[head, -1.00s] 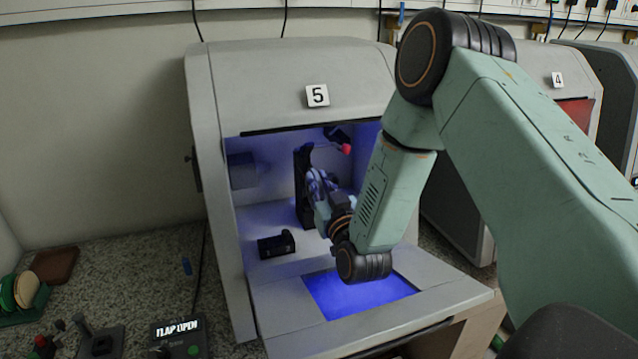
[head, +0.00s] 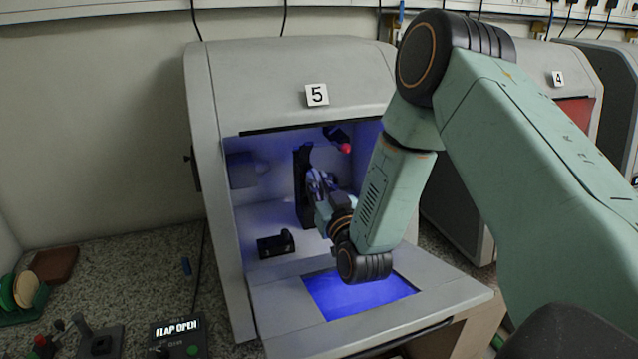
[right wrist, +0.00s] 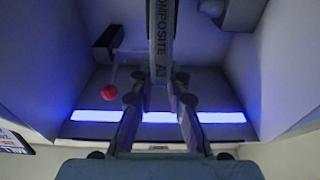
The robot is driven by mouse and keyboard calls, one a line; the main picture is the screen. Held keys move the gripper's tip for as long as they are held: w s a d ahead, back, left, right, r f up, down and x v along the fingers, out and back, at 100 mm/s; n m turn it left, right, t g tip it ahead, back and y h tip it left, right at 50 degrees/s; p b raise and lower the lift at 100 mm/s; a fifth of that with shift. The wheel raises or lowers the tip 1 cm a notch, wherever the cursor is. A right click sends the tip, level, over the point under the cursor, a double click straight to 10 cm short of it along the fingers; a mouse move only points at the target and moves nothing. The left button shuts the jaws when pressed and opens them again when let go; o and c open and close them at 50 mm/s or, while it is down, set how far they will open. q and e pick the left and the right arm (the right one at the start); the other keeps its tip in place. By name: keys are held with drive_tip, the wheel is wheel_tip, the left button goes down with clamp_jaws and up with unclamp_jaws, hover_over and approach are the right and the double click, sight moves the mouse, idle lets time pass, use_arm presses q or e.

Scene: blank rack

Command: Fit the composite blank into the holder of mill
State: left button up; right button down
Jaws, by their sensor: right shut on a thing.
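My right gripper (head: 319,184) is inside the open chamber of mill 5 (head: 290,70). It is shut on the composite blank (right wrist: 162,38), which shows edge-on in the right wrist view with "COMPOSITE A3" on its rim. In that view the fingers (right wrist: 160,88) close on the near end of the blank from both sides. A tall black upright part (head: 302,180), which looks like the holder, stands just behind and left of the gripper. I cannot tell whether the blank is seated in it. The head view hardly shows the blank behind the gripper. My left gripper is not in view.
A red-tipped part (head: 346,148) hangs right of the gripper; its red ball also shows in the right wrist view (right wrist: 109,92). A black block (head: 272,247) sits on the chamber floor. The flap (head: 270,310) is lowered under my arm. A display (head: 177,330) reads "FLAP OPEN".

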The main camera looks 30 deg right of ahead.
drive_tip(key=shift+a+r, duration=0.1)
drive_tip(key=shift+r, duration=0.05)
drive_tip(key=shift+w, duration=0.2)
idle(0.4)
drive_tip(key=shift+w, duration=0.15)
drive_tip(key=shift+w+d+f+b, duration=0.25)
drive_tip(key=shift+w+f+b, duration=0.05)
drive_tip(key=shift+w, duration=0.2)
drive_tip(key=shift+w, duration=0.1)
drive_tip(key=shift+w, duration=0.1)
drive_tip(key=shift+w+d+f+b, duration=0.15)
drive_tip(key=shift+w+f+b, duration=0.1)
drive_tip(key=shift+w+b, duration=0.2)
